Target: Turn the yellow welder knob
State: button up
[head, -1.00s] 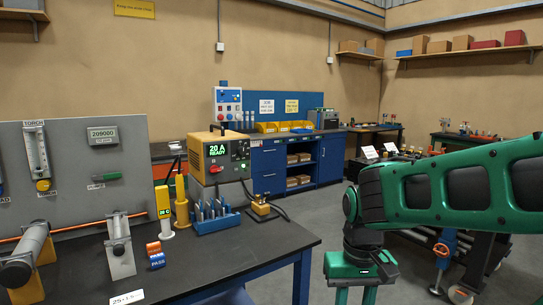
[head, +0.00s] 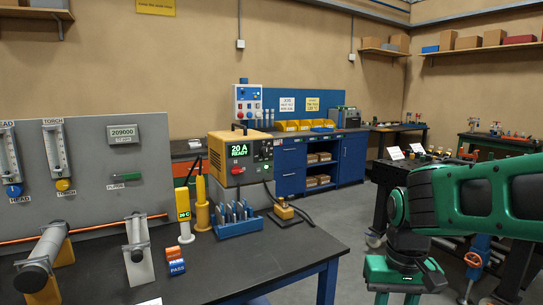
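The yellow welder (head: 218,152) stands at the back of the dark bench, its front showing a display that reads "20 A READY". Below the display is a small red knob (head: 238,170); I see no yellow knob on the welder front. A yellow knob (head: 63,185) sits under the gauge marked TORCH on the grey panel at left. My arm's green end, with my gripper (head: 397,290), hangs at the lower right, well apart from the welder and beyond the bench's right edge. Its fingertips are cut off by the frame, so its opening is unclear.
The bench's front right is bare. A blue cabinet (head: 352,160) stands behind.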

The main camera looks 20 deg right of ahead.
aim_at(265, 152)
jog(key=i, duration=0.85)
jog(key=u, duration=0.1)
